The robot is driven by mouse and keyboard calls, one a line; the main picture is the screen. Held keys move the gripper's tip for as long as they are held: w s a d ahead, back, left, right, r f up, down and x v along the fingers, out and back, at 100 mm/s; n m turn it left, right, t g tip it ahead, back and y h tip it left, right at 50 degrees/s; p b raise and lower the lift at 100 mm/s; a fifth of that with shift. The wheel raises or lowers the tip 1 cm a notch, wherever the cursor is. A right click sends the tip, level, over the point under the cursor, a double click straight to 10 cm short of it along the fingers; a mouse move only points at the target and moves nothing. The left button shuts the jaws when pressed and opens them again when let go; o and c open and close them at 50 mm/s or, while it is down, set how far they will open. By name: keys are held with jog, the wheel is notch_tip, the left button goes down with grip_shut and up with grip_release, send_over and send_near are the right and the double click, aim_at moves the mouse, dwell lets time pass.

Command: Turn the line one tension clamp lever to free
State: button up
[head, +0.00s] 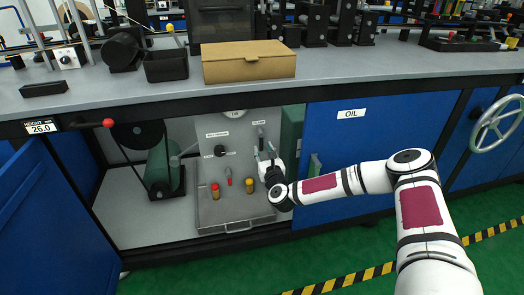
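A pale control panel (226,141) stands inside the open cabinet under the bench. On its right side, under a small label, is a small grey lever or handle (261,136), which may be the tension clamp lever; the label is too small to read. My gripper (264,151) is just below this handle, in front of the panel's right edge. Its two fingers look apart, with nothing visible between them. I cannot tell whether a finger touches the handle. A black knob (220,151) sits at the panel's middle, left of my gripper.
A grey tray (236,214) below the panel holds red and yellow-topped pieces. A green motor (163,165) with a belt is at left. The blue OIL door (375,135) is shut at right; another blue door (42,215) stands open at left. The bench edge overhangs my gripper.

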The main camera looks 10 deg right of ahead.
jog(key=shift+w+b, duration=0.3)
jog(key=shift+w, duration=1.1)
grip_shut()
